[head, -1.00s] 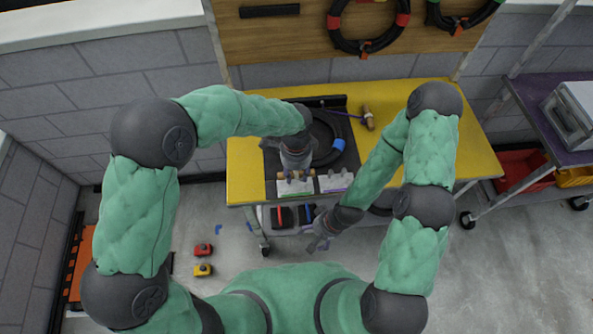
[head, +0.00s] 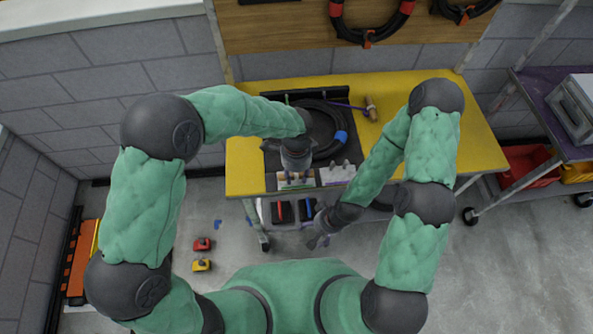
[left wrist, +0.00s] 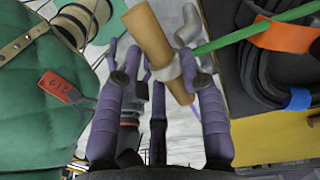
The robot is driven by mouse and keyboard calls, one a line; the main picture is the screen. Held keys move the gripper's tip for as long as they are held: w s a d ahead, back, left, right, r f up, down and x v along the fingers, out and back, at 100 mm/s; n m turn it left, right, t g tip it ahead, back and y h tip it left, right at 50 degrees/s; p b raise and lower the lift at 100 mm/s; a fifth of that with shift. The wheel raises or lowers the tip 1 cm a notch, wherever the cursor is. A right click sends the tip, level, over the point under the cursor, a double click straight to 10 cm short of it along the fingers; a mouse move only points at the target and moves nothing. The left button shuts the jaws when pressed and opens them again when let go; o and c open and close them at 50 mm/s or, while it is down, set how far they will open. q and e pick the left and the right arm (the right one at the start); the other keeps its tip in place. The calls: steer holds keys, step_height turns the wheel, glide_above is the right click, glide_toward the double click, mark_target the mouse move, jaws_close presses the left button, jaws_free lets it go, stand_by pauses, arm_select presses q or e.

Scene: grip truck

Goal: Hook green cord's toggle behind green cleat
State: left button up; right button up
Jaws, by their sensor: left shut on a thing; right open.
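The green cord's wooden toggle (left wrist: 155,45) is in my left gripper (left wrist: 160,105), which is shut on it. In the left wrist view the toggle is tilted, and the green cord (left wrist: 235,35) runs from it up to the right. In the head view my left gripper (head: 295,178) is at the bench's front edge, over the left cleat plate. It hides most of the green cleat there, so I cannot tell whether they touch. My right gripper (head: 318,240) is open and empty, low in front of the bench.
The yellow bench (head: 245,165) carries a black tray with a coiled black cable (head: 341,137). A purple cord's toggle (head: 371,108) lies at the back right. A light cleat plate (head: 338,173) is right of my left gripper. A purple cart (head: 555,120) stands at right.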

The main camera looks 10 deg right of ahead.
mark_target(297, 177)
arm_select(q)
steer(key=shift+w+f+b, duration=0.2)
steer(key=shift+f+b, duration=0.1)
steer(key=shift+f, duration=0.3)
steer(key=shift+w, duration=0.15)
steer(key=shift+f, duration=0.15)
steer(key=shift+f, duration=0.4)
steer(key=shift+f+b, duration=0.35)
steer(key=shift+b, duration=0.1)
